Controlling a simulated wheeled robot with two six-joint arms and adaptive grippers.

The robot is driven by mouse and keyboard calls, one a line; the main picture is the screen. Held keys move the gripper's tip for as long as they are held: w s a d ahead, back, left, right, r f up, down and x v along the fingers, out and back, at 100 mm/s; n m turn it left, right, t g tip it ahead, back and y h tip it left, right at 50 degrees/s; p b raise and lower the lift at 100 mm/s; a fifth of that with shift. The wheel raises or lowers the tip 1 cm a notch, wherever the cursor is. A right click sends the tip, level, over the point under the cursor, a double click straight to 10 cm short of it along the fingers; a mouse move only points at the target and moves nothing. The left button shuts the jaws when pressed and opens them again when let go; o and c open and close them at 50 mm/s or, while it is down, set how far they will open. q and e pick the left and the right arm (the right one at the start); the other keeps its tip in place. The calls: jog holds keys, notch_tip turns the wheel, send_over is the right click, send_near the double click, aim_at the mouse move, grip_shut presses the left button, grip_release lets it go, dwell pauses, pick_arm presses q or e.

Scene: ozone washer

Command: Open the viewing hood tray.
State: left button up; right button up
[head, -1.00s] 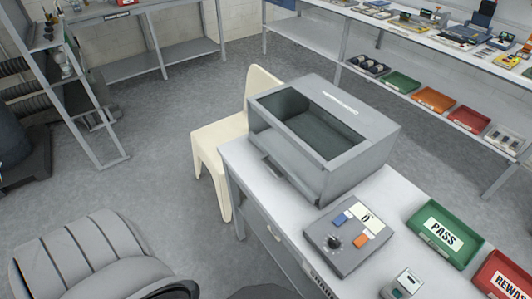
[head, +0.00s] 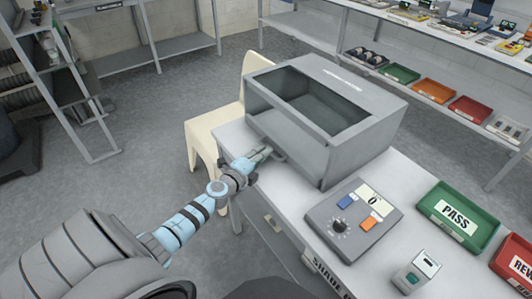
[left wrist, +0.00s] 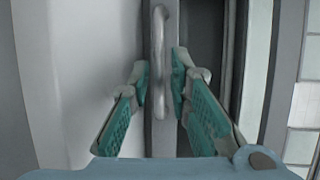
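The grey viewing hood (head: 365,100) stands on the white bench, with a dark window in its sloped top. Its tray handle sits low on the side facing my left arm; in the head view my gripper partly covers it. The tray looks shut, flush with the hood. My left gripper (head: 262,153) is at this handle. In the left wrist view, the grey bar handle (left wrist: 160,45) runs between the two teal-padded fingers (left wrist: 161,75). The fingers are apart, with a visible gap on each side of the bar. My right gripper is not in view.
A control box (head: 353,217) with a knob and coloured buttons stands beside the hood. A green PASS tray (head: 485,213), a red tray (head: 505,262) and a small device (head: 416,271) are also on the bench. A cream chair (head: 205,135) is close behind my left gripper.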

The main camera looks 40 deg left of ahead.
pick_arm(q)
jog(key=shift+b+x, duration=0.35)
jog(key=shift+x, duration=1.05)
jog(key=shift+c, duration=0.3)
grip_shut()
jog(key=shift+s+f, duration=0.1)
